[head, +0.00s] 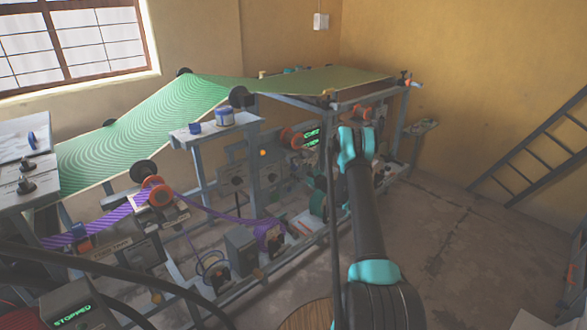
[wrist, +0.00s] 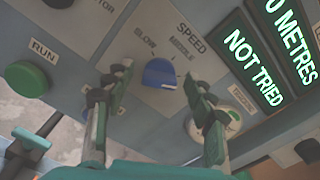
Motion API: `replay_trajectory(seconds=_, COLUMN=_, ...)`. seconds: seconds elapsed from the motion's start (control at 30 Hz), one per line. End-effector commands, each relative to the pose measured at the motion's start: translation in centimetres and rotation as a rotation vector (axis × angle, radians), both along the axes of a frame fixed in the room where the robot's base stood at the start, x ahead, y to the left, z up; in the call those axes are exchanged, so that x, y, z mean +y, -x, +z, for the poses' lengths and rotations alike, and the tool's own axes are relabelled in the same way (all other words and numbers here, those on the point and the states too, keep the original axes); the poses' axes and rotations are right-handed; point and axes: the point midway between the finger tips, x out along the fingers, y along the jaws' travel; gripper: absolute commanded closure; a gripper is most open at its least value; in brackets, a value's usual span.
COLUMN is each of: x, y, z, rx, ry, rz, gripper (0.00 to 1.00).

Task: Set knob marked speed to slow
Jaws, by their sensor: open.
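The blue speed knob (wrist: 160,73) sits on a grey panel plate in the wrist view, under the word SPEED. SLOW is printed at its upper left and MIDDLE above it; any further mark is hidden or unclear. I cannot tell for sure which mark the knob points to. My gripper (wrist: 155,82) is open, with one finger to the left of the knob and one to the right. In the head view my arm hides the knob and the gripper.
A green RUN button (wrist: 26,79) is left of the knob. A pale round control (wrist: 222,122) is at lower right, partly behind the right finger. A display (wrist: 255,60) reads NOT TRIED.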

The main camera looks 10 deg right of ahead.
Motion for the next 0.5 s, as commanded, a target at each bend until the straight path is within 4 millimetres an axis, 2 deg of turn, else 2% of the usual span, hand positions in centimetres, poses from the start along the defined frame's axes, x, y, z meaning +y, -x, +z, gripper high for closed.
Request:
replay_trajectory(seconds=0.23, x=0.00, y=-0.01, z=0.00, rx=0.000, ry=0.000, rz=0.000, gripper=0.46)
replay_trajectory(seconds=0.5, x=0.00, y=0.00, z=-0.01, rx=0.000, ry=0.000, rz=0.000, gripper=0.80)
